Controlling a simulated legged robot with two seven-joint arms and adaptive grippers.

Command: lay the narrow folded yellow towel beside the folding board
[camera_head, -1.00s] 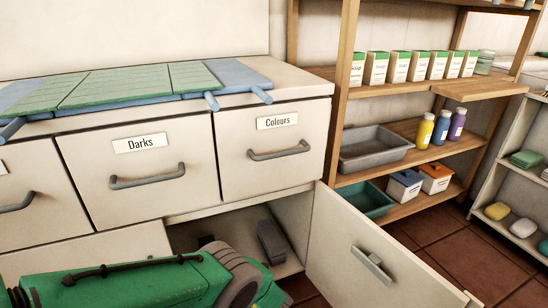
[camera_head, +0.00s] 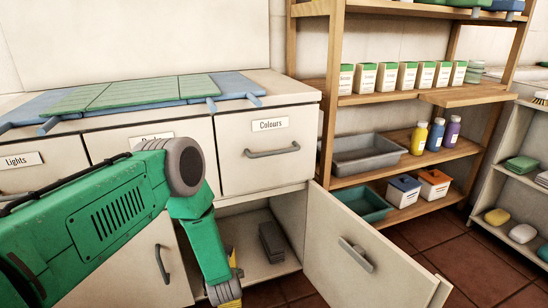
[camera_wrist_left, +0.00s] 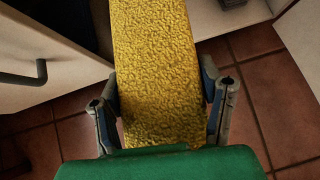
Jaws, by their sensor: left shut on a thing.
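The yellow towel (camera_wrist_left: 158,45) is a long narrow strip, filling the middle of the left wrist view. My left gripper (camera_wrist_left: 162,95) is shut on it, one finger at each long side. In the head view only a small yellow piece of the towel (camera_head: 236,268) shows beside my left gripper (camera_head: 226,290), low in front of the open cabinet. My right gripper is not in view.
The countertop (camera_head: 285,88) has a little bare room right of the board. The open cabinet door (camera_head: 350,245) juts out at lower right. A grey block (camera_head: 271,240) stands inside the cabinet. A wooden rack (camera_head: 325,110) with a grey basin (camera_head: 365,150) stands to the right.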

